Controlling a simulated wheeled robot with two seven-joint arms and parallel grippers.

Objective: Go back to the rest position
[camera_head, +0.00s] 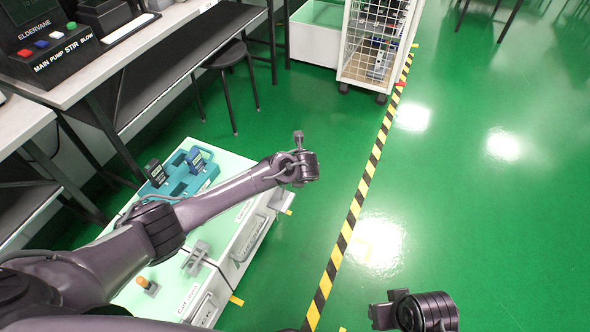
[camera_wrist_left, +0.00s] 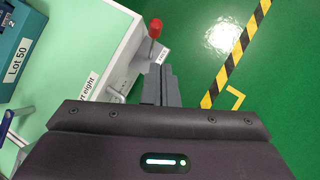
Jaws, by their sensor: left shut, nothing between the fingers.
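My left arm reaches in from the left over a white cart with a pale green top (camera_head: 235,165). My left gripper (camera_head: 298,138) is at the cart's right side, near the floor stripe. In the left wrist view my left gripper (camera_wrist_left: 161,72) is shut and empty, beside the cart's edge. My right gripper (camera_head: 382,312) is at the bottom of the head view, over bare floor and partly out of frame; its finger opening cannot be made out.
A teal tray (camera_head: 180,184) on the cart holds a dark tester (camera_head: 155,172) and a blue one (camera_head: 195,160). A red-knobbed lever (camera_wrist_left: 155,28) stands just beyond the left fingers. A stool (camera_head: 228,57) and mesh trolley (camera_head: 375,45) stand behind. Green floor at right is clear.

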